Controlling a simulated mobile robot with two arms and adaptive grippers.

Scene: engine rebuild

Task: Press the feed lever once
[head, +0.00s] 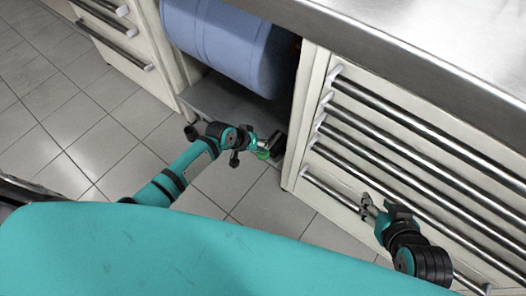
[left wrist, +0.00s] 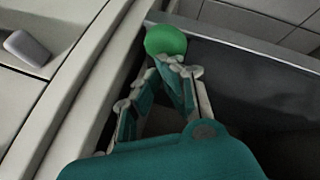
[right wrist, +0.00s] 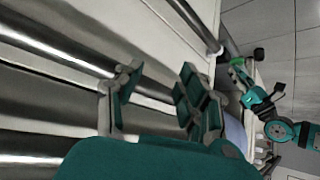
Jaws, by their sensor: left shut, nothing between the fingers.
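A round green knob (left wrist: 165,41), which looks like the end of the feed lever, sits at the cabinet's inner edge in the left wrist view. In the head view the green knob (head: 263,155) shows small at the foot of the open bay. My left gripper (head: 262,149) is shut and empty, with its fingertips (left wrist: 180,66) right by the knob; I cannot tell whether they touch. The rest of the lever is hidden. My right gripper (head: 370,207) is open and empty in front of the drawer fronts; its spread fingers (right wrist: 155,95) show in the right wrist view.
A large blue cylinder (head: 225,38) lies in the open bay above a grey floor panel (head: 228,104). Drawers with long bar handles (head: 425,150) stand close to my right arm. A steel counter (head: 440,45) overhangs them. The tiled floor (head: 60,120) at left is clear.

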